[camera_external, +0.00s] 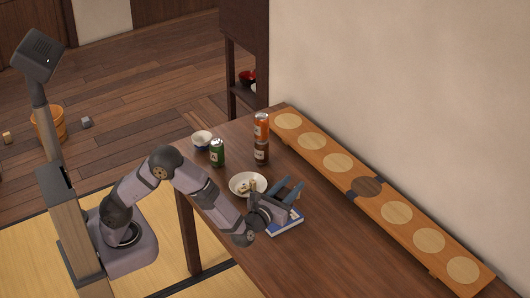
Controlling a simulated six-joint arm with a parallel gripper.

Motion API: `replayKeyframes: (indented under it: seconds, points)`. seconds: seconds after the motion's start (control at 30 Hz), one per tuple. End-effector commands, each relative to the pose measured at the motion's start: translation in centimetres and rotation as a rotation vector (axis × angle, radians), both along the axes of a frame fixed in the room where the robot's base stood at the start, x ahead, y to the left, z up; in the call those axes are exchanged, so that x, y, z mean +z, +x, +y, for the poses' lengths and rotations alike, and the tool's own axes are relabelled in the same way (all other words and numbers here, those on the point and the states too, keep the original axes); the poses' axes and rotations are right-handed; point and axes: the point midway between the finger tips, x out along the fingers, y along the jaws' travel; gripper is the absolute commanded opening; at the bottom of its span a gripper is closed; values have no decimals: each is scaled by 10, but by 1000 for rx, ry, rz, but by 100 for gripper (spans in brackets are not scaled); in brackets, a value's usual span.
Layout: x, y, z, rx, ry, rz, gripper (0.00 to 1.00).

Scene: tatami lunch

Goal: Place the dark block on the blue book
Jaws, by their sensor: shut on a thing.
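My gripper (290,193) is above the table, just over the far side of the blue book (287,226). Its fingers are shut on a small dark thing, taken as the dark block, which is mostly hidden by the fingers and wrist. The blue book lies flat on the table with its white page edges showing, and my gripper covers part of it. I cannot tell whether the block touches the book.
A white bowl (238,183) with small pieces in it stands close behind my gripper. Green (217,153), orange (261,124) and brown (261,153) cans and a small bowl (201,138) stand farther back. A long wooden board (335,166) runs along the wall.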

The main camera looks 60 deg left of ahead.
Motion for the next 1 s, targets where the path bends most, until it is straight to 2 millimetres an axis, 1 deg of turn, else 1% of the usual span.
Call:
replayKeyframes:
  seconds: [0.13,0.3,0.4,0.67,0.83,0.87,0.9,0.93,1.0]
  points:
    - [-7,0,0,0,1,0,7]
    - [-28,0,0,0,3,3,7]
    - [-36,0,0,0,1,1,7]
    - [-37,0,0,0,-1,0,7]
    - [-41,0,0,0,0,0,7]
    - [-41,0,0,0,0,0,36]
    - [-40,0,0,0,0,0,45]
    - [-40,0,0,0,0,1,50]
    - [-40,0,0,0,0,1,50]
